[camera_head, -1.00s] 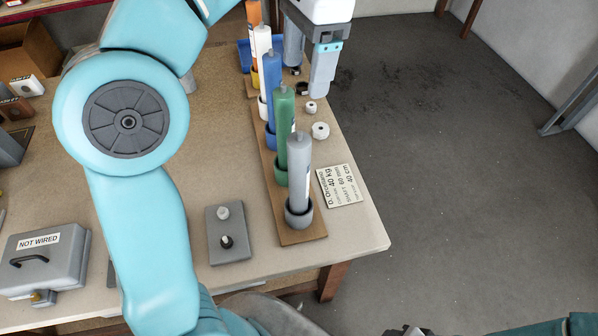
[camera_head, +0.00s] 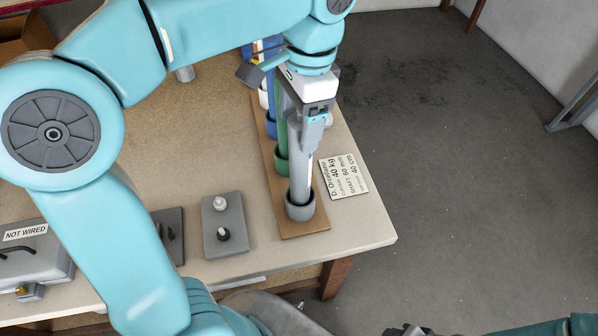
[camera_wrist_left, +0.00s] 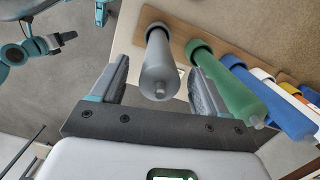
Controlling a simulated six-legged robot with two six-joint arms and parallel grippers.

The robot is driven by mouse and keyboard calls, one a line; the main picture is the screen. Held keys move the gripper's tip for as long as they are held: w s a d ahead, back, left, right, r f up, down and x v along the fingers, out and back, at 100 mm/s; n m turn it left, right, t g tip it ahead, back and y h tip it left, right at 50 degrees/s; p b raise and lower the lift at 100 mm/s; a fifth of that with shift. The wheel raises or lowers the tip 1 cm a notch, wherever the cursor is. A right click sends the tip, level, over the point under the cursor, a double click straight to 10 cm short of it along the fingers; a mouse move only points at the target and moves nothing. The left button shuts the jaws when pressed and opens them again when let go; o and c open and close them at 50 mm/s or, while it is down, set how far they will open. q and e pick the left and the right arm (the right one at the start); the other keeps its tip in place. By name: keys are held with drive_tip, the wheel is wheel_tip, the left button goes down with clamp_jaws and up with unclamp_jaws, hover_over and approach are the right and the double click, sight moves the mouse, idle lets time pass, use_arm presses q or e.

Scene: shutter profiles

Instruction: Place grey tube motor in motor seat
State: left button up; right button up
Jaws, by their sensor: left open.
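The grey tube motor (camera_head: 300,182) stands upright in a grey cup (camera_head: 301,208) at the near end of a wooden board (camera_head: 306,230). My left gripper (camera_head: 304,122) is over its upper part, pointing down. In the left wrist view, the grey tube (camera_wrist_left: 159,68) lies between the two open fingers (camera_wrist_left: 158,74), with a visible gap on each side. Its upper end is partly hidden by the gripper in the head view. I cannot make out which thing is the motor seat. A grey part at the bottom edge (camera_head: 406,331) may be my right gripper; its jaws are unclear.
A green tube (camera_wrist_left: 228,88) stands close beside the grey one, with blue, white and orange tubes beyond. A printed card (camera_head: 343,177) lies right of the board. A grey plate with two knobs (camera_head: 225,239) and a grey box (camera_head: 35,250) lie to the left.

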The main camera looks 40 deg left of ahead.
use_arm(q)
drive_tip(key=shift+w+d+f, duration=0.1)
drive_tip(key=shift+w+f, duration=0.05)
drive_tip(key=shift+f, duration=0.6)
drive_tip(key=shift+s, duration=0.2)
drive_tip(key=c, duration=0.4)
drive_tip(key=shift+w, duration=0.1)
clamp_jaws()
drive_tip(key=shift+r, duration=0.1)
